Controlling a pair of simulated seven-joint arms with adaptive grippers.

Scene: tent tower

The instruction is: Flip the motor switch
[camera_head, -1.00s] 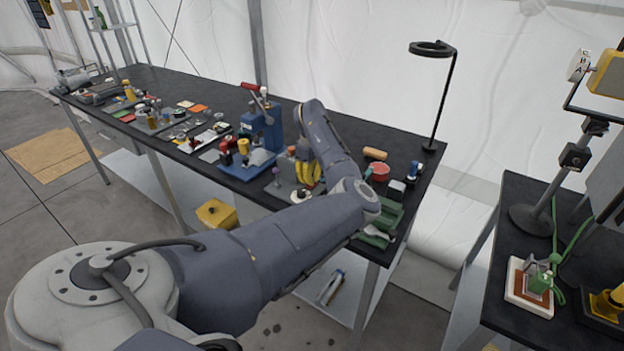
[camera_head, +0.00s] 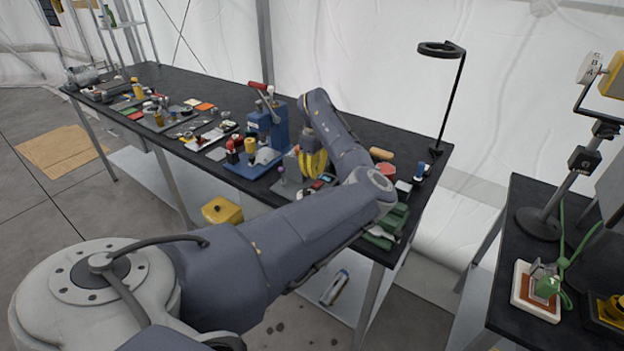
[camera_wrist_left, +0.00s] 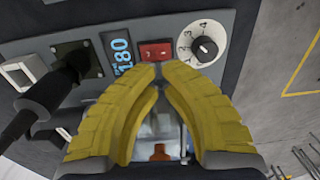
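The motor switch is a small red rocker (camera_wrist_left: 155,51) on a grey control panel (camera_wrist_left: 215,16) in the left wrist view. It sits between a blue number display (camera_wrist_left: 121,57) and a white dial with a black knob (camera_wrist_left: 204,49). My left gripper (camera_wrist_left: 159,70) has yellow ribbed fingers, with tips together just below the switch in the picture. I cannot tell whether they touch it. In the head view my left gripper (camera_head: 313,164) is over the right part of the long table; I cannot make out the switch there. My right gripper is in neither view.
A black plug (camera_wrist_left: 58,85) with a thick cable sits left of the display. A blue press (camera_head: 266,128) stands left of my gripper on the crowded black table (camera_head: 210,100). A ring lamp (camera_head: 441,50) stands at its right end.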

